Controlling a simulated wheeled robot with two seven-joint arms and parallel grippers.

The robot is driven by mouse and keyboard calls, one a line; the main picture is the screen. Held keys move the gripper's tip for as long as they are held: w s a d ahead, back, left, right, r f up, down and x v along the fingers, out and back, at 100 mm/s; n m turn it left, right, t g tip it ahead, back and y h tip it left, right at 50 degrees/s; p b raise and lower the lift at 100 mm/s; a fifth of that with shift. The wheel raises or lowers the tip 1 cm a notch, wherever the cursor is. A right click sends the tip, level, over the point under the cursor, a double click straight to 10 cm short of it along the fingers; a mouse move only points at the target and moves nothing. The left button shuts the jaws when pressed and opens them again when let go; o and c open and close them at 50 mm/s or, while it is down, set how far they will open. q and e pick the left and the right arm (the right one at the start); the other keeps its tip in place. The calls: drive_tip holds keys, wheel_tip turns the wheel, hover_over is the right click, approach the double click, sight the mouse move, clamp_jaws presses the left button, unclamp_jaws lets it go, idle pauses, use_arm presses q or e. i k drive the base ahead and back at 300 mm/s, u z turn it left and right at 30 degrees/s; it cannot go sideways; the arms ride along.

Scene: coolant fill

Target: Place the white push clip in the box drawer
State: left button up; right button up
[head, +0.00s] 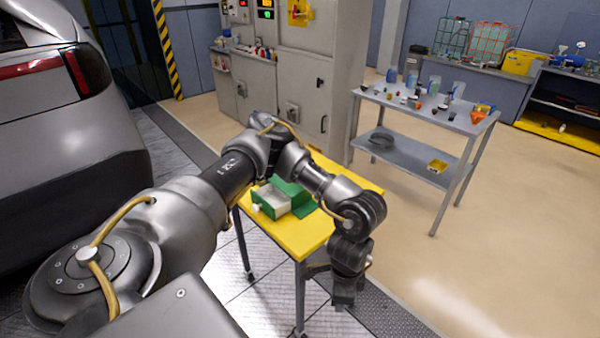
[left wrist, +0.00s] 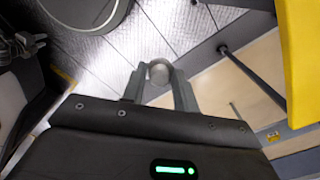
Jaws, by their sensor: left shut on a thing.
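The green box (head: 306,208) stands on the yellow table, partly behind my arm. Its drawer (head: 268,213) appears pulled out toward the left, with a pale inside and a white knob at its front. My left gripper (head: 345,304) hangs in front of the table's right part, pointing down, lower than the tabletop in the picture. In the left wrist view its fingers (left wrist: 159,88) are shut on a round, pale grey-white thing (left wrist: 158,71), which looks like the head of the push clip. The rest of the clip is hidden. My right gripper is not seen.
The yellow table (head: 300,240) has bare room around the box; its edge also shows in the left wrist view (left wrist: 302,60). A grey cart (head: 425,108) with bottles and small items stands behind. A car (head: 60,140) is at the left, cabinets at the back.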

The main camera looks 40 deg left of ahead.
sight(272, 204)
drive_tip(key=i, duration=1.55)
drive_tip(key=u, duration=2)
drive_tip(key=i, duration=0.5)
drive_tip(key=u, duration=0.05)
